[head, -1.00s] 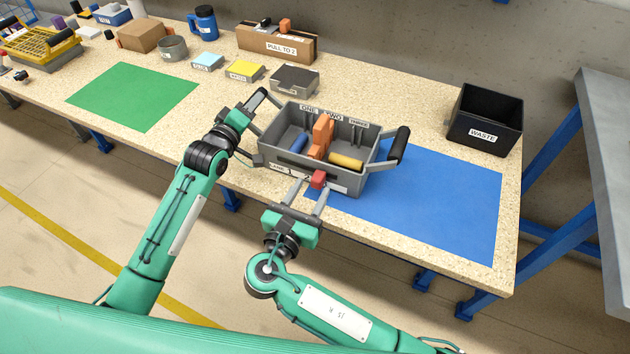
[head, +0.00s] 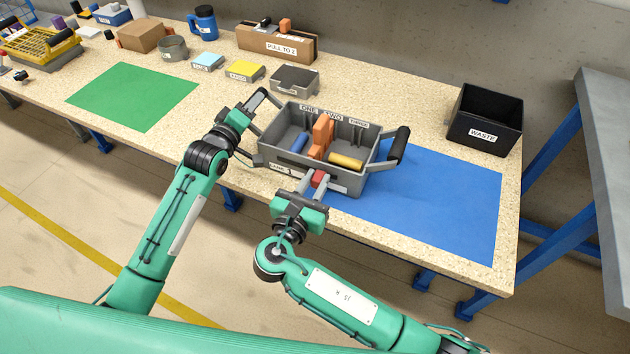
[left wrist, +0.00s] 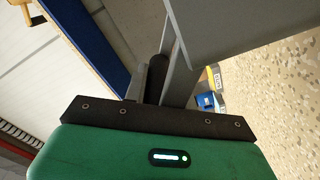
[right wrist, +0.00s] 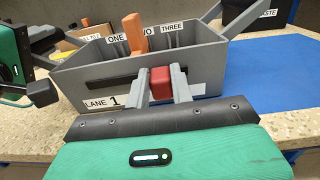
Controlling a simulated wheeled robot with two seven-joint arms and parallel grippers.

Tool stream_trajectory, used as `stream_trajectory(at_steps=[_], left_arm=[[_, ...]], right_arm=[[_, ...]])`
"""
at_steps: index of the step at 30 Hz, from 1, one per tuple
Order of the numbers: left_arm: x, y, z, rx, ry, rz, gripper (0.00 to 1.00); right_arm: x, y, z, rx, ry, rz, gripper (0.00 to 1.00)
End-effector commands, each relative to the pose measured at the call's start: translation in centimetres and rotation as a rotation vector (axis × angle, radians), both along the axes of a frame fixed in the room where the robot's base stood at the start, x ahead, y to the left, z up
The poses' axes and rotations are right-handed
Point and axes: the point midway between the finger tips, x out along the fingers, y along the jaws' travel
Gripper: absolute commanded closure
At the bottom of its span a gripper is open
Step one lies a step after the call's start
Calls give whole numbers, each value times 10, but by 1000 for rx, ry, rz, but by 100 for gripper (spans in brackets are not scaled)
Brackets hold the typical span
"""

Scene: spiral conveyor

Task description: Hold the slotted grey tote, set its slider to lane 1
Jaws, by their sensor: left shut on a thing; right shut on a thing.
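The slotted grey tote (head: 340,178) sits on the bench, partly over the blue mat. Its back wall reads ONE, TWO, THREE. A blue cylinder (head: 299,143) lies in the left compartment, orange pieces (head: 322,135) stand in the middle, and a yellow cylinder (head: 346,161) lies at right. My left gripper (head: 250,106) is shut on the tote's left handle (head: 258,98). My right gripper (right wrist: 162,84) is shut on the red slider knob (right wrist: 160,82) on the front wall. The dark slot (right wrist: 112,80) extends left of the knob; the LANE 1 label (right wrist: 102,103) is at lower left.
The blue mat (head: 440,200) is clear to the right, with a black WASTE bin (head: 484,118) behind it. The green mat (head: 132,96) at left is empty. A PULL TO 2 box (head: 276,44) and small coloured boxes stand behind the tote.

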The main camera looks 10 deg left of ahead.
Motion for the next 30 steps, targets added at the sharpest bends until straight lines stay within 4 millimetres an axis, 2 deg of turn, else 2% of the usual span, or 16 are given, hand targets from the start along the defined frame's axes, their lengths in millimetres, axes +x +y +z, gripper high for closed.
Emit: stream_trajectory(at_steps=[1,10,21,22,24,25,30], left_arm=[[0,0,-5,2,9,0,100],[0,0,-5,2,9,0,100],[0,0,-5,2,9,0,100],[0,0,-5,2,9,0,100],[0,0,-5,2,9,0,100],[0,0,-5,2,9,0,100],[0,0,-5,2,9,0,100]], right_arm=[[1,3,0,0,0,1,100],[11,38,0,1,0,2,100],[12,42,0,1,0,2,100],[12,42,0,1,0,2,71],[12,42,0,1,0,2,57],[12,42,0,1,0,2,55],[12,42,0,1,0,2,55]])
